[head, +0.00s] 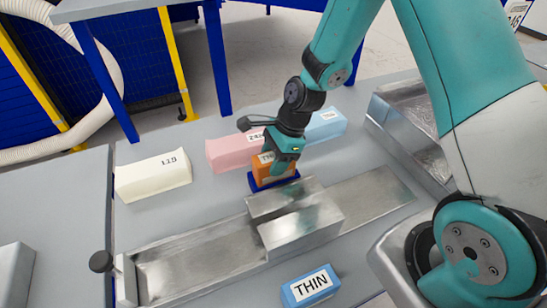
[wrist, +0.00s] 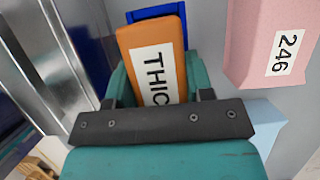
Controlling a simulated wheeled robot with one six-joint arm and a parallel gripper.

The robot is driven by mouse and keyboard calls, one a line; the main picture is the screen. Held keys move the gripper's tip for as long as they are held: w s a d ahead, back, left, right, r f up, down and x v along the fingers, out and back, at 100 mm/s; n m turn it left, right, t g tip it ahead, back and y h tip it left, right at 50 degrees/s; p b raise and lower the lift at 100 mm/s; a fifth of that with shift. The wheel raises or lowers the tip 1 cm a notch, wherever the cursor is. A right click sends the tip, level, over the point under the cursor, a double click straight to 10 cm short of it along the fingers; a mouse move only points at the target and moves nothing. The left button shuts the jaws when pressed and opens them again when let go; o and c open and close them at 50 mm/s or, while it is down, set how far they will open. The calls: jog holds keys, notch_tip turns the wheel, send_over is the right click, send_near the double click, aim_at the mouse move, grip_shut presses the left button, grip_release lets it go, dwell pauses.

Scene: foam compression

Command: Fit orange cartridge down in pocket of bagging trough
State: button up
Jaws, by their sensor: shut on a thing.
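The orange cartridge (head: 266,172), labelled "THIC…" in the wrist view (wrist: 150,42), is held by my gripper (head: 283,160). Its jaws are shut on the cartridge's sides. A dark blue holder (head: 272,184) shows around the cartridge's lower end, also in the wrist view (wrist: 172,17); I cannot tell whether the cartridge rests in it or is just above it. The metal bagging trough (head: 190,266) lies in front of it, with raised metal walls (head: 300,228) at its middle. Its pocket is not clearly visible.
A blue block labelled THIN (head: 310,288) lies at the front. A cream block (head: 153,178), a pink block (head: 228,152) and a light blue block (head: 325,126) stand behind. A metal bin (head: 410,105) is at right.

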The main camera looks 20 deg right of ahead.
jog(key=shift+f+b, duration=0.55)
jog(key=shift+f, duration=0.55)
jog(key=shift+f, duration=0.2)
jog(key=o, duration=1.1)
jog(key=shift+r, duration=0.2)
jog(key=shift+a+r+p+v, duration=0.1)
jog(key=shift+a+p+v, duration=0.1)
jog(key=shift+p+v, duration=1.35)
jog(key=shift+a+r+p+v, duration=0.1)
jog(key=shift+a+p+v, duration=0.05)
jog(key=shift+p+v, duration=1.35)
jog(key=shift+a+p+v, duration=0.2)
jog(key=shift+p+v, duration=1.1)
jog(key=shift+v, duration=0.45)
